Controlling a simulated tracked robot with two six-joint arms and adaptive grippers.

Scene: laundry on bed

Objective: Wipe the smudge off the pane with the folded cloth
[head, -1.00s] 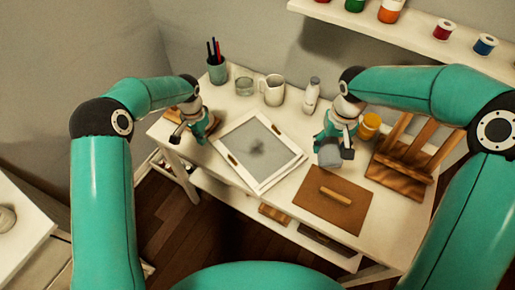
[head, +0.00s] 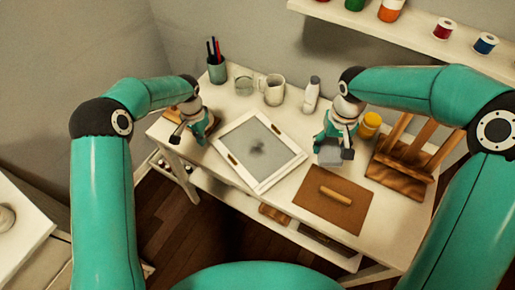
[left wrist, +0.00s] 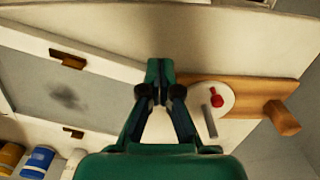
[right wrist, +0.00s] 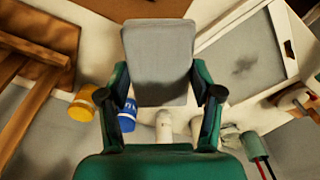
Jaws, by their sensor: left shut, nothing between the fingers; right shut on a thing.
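The grey pane (head: 238,139) lies in a white frame with wooden tabs on the table. A dark smudge (head: 258,147) sits near its middle; the smudge also shows in the left wrist view (left wrist: 68,97) and the right wrist view (right wrist: 245,65). My right gripper (head: 335,145) is shut on the folded cloth (head: 330,158), a grey pad, right of the frame and apart from the pane. The cloth fills the middle of the right wrist view (right wrist: 158,65). My left gripper (head: 205,140) is shut and empty beside the frame's left edge; its closed fingertips show in the left wrist view (left wrist: 160,72).
A brown mat (head: 310,200) with a wooden bar (head: 336,196) lies in front of the cloth. A wooden easel (head: 402,165) and yellow jar (head: 370,125) stand right. A bottle (head: 312,95), mug (head: 272,90), glass (head: 244,86) and pen cup (head: 217,72) line the back.

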